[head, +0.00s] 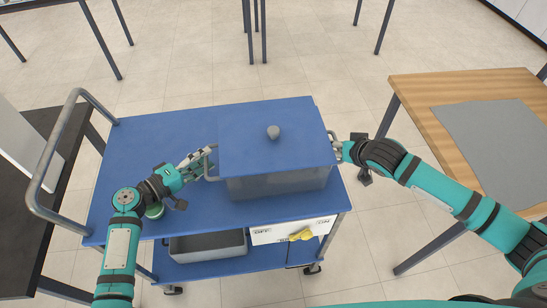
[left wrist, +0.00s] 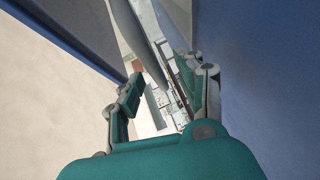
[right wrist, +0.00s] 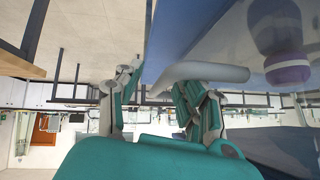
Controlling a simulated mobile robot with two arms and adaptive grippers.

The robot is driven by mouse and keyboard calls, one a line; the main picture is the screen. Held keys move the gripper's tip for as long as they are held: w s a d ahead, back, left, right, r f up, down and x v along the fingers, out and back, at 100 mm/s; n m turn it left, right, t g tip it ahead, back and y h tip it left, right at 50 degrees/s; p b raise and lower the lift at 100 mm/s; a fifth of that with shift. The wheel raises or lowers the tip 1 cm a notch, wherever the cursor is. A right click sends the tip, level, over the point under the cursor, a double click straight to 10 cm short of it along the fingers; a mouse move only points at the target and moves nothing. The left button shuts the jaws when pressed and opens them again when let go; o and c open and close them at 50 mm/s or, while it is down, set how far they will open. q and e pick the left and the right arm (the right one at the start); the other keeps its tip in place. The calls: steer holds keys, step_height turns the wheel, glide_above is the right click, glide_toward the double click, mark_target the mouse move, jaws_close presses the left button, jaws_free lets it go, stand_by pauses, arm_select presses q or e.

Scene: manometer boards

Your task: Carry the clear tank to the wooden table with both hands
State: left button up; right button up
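The clear tank (head: 275,183) has a blue lid (head: 290,115) with a grey knob and stands on the top of a blue cart (head: 140,150). My left gripper (head: 205,163) is at the tank's left side handle (head: 210,165), fingers apart; in the left wrist view (left wrist: 165,90) a grey bar shows between them. My right gripper (head: 342,150) is at the tank's right side; in the right wrist view (right wrist: 158,95) its fingers are apart beside the grey handle (right wrist: 205,71). Contact with either handle is unclear. The wooden table (head: 420,115) is at the right.
A grey mat (head: 490,135) covers much of the wooden table. Floor separates cart and table. The cart has a push rail (head: 45,165) at left, a grey bin (head: 208,245) below and a yellow switch knob (head: 300,235) in front. A dark table (head: 50,240) stands at left.

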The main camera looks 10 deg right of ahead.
arm_select(q)
steer(key=shift+c, duration=0.3)
arm_select(e)
steer(key=shift+c, duration=0.3)
arm_select(q)
jaws_close()
arm_select(e)
jaws_close()
arm_select(q)
steer(key=shift+r, duration=0.1)
arm_select(e)
steer(key=shift+r, duration=0.1)
